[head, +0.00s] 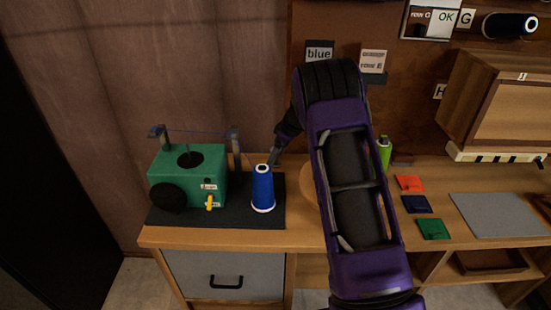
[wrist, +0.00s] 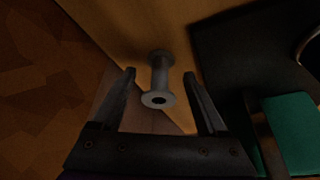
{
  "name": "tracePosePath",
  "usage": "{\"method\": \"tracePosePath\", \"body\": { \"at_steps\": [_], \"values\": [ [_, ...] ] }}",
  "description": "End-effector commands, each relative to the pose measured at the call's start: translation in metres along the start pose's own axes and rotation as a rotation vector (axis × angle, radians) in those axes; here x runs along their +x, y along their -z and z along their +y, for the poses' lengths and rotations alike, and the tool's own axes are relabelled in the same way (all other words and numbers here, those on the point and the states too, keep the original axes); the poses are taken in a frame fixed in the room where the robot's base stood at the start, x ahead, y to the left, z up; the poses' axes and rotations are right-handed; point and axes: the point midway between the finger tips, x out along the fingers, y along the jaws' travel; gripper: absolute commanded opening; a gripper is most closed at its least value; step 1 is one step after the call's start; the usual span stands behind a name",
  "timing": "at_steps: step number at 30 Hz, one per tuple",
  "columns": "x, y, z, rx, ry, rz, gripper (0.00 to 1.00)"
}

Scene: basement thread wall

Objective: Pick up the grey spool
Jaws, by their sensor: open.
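The grey spool (wrist: 160,77) shows in the wrist view, with a round flange at each end and a dark hole in the nearer one. My gripper (wrist: 160,76) is open, with one finger on each side of the spool. A gap shows between the spool and each finger, and nothing is gripped. In the head view my gripper (head: 274,158) is low at the back of the bench, just behind the blue thread cone (head: 262,188). I cannot make out the spool there; my arm and gripper cover that area.
A green winding machine (head: 188,172) stands on a dark mat (head: 235,214) at the left, close to my gripper. Right of my arm are a green spool (head: 384,152), coloured squares (head: 416,204) and a grey mat (head: 500,215). The wall rises behind the bench.

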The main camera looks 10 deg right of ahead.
Motion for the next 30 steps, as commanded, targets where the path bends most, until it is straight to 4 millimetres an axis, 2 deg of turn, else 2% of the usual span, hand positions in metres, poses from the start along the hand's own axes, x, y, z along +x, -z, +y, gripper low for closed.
{"method": "tracePosePath", "body": {
  "at_steps": [3, 9, 21, 22, 30],
  "values": [
    [0.0115, 0.0003, 0.0000, -0.001, 0.000, 0.000, 0.76],
    [0.0114, 0.0004, 0.0002, 0.000, -0.001, 0.000, 0.74],
    [0.0112, 0.0002, 0.0002, 0.000, -0.001, 0.000, 0.02],
    [0.0112, 0.0002, 0.0002, 0.000, -0.001, 0.000, 0.00],
    [0.0107, 0.0003, 0.0003, 0.000, -0.001, 0.000, 0.00]
  ]
}}
